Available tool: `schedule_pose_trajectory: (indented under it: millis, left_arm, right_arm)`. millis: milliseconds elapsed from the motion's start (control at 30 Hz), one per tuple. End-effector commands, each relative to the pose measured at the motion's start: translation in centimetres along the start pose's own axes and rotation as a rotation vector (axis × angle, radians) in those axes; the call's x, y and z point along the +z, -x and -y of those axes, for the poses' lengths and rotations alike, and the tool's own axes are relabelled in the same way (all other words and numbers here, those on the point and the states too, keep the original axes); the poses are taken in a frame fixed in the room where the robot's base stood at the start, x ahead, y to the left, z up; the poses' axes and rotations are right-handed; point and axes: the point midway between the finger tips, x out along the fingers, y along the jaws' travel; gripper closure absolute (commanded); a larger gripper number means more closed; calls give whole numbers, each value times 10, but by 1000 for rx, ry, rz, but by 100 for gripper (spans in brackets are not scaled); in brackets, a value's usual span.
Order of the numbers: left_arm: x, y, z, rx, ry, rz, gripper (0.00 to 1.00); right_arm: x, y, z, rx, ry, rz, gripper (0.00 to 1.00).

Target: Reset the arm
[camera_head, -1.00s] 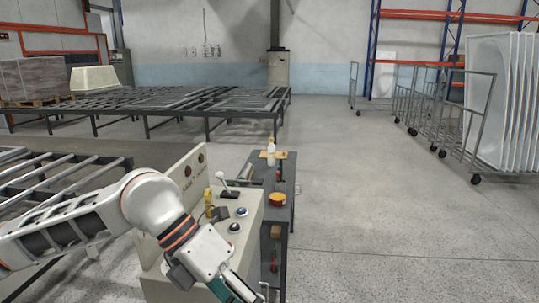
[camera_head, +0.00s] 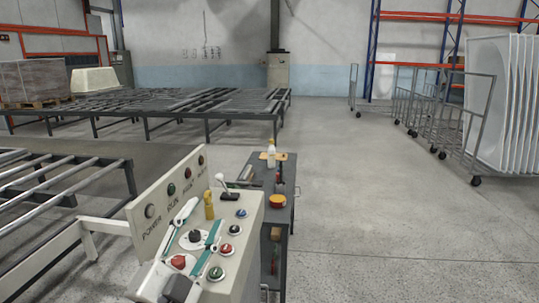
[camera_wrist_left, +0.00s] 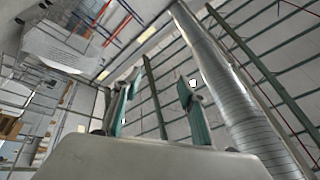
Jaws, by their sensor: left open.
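My left gripper (camera_head: 203,216) is at the lower left of the head view, its two white-and-teal fingers spread and pointing up the picture. It appears in front of the control panel (camera_head: 252,224); whether it touches the panel cannot be told. In the left wrist view the gripper (camera_wrist_left: 160,75) is open, with nothing between its fingers. That view looks up at roof beams and a large round duct (camera_wrist_left: 232,85). Most of my left arm is out of the head view. My right gripper is not in view.
The panel carries several buttons, a white-knobbed lever (camera_head: 223,183) and a yellow part (camera_head: 209,206). A dark cart (camera_head: 285,215) with tools stands behind it. Roller conveyors (camera_head: 65,190) lie left. Caged trolleys with white shells (camera_head: 490,100) stand right. The floor between is clear.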

Motion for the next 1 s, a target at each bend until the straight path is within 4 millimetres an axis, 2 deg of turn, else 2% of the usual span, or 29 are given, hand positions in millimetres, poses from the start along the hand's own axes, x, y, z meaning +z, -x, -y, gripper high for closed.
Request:
schedule_pose_trajectory:
  millis: [33,100,167,200,267,300,400,600,800,1000]
  left_arm:
    - [32,14,-8,20,19,113,59]
    - [74,37,-17,52,31,264,59]
    - [107,60,-27,86,39,388,59]
    - [128,78,-33,111,42,468,59]
    - [156,107,-43,151,46,585,59]
    - [173,128,-50,181,46,661,59]
    - [208,181,-63,257,41,835,59]
    - [242,263,-79,379,26,1060,59]
    - [257,321,-86,470,12,1203,59]
    - [263,373,-89,556,-5,1321,59]
  right_arm:
    - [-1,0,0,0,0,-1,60]
    - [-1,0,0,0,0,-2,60]
    - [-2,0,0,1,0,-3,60]
    - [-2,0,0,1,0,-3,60]
    - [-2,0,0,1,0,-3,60]
    - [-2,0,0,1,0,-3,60]
    - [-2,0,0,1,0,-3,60]
    - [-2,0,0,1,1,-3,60]
    - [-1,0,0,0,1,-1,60]
    - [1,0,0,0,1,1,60]
